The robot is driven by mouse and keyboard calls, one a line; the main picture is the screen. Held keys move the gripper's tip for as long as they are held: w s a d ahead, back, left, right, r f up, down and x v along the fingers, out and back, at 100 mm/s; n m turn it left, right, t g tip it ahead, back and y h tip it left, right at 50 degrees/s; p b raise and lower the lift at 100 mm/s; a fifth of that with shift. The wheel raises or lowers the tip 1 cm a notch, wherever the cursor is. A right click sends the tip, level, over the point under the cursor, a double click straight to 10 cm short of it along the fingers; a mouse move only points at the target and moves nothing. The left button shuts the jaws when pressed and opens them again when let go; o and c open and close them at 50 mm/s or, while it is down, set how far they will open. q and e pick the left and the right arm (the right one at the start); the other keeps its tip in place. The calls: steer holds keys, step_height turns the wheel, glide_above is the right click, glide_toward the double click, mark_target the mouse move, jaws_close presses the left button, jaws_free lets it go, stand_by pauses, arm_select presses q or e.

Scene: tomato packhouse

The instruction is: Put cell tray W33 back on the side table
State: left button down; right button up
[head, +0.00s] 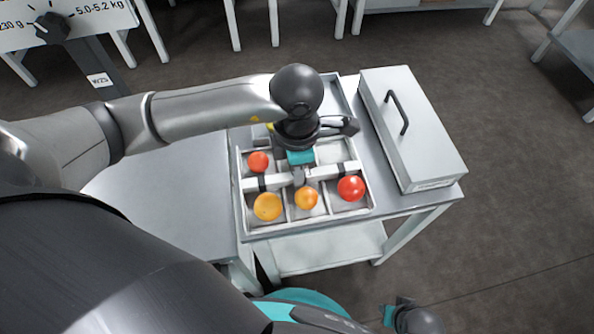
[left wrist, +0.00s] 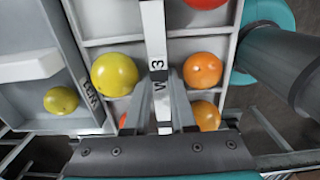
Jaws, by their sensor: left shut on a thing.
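The cell tray (head: 242,217) is pale grey, with several tomatoes in its cells and a white bar across it. In the left wrist view the bar (left wrist: 155,45) carries a label of which "W" and "3" show. My left gripper (head: 299,178) is shut on this bar at the middle of the tray; its fingers also show in the left wrist view (left wrist: 166,100). The tray is over the front left of the side table (head: 420,201); I cannot tell whether it touches the top. My right wrist shows at the bottom of the head view, its jaws unclear.
A closed grey case (head: 425,140) with a black handle lies on the right of the side table. Another tray (head: 333,83) is behind the cell tray, partly hidden by my arm; a yellow tomato (left wrist: 61,100) lies in it. A grey worktop (head: 165,205) adjoins on the left.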

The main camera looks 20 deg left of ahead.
arm_select(q)
steer(key=c, duration=1.2)
jaws_free()
steer(key=shift+f, duration=0.1)
steer(key=o, duration=0.5)
steer(key=shift+c, duration=0.2)
arm_select(e)
steer(key=shift+w+a+r, duration=0.1)
steer(key=shift+w+r, duration=0.05)
steer(key=shift+r, duration=0.1)
arm_select(q)
step_height(320, 180, up, 12)
steer(key=p, duration=0.4)
steer(key=shift+r, duration=0.2)
arm_select(e)
steer(key=s+d+f, duration=0.4)
steer(key=s+f, duration=0.2)
steer(key=shift+d, duration=0.35)
arm_select(q)
steer(key=shift+d+f, duration=0.1)
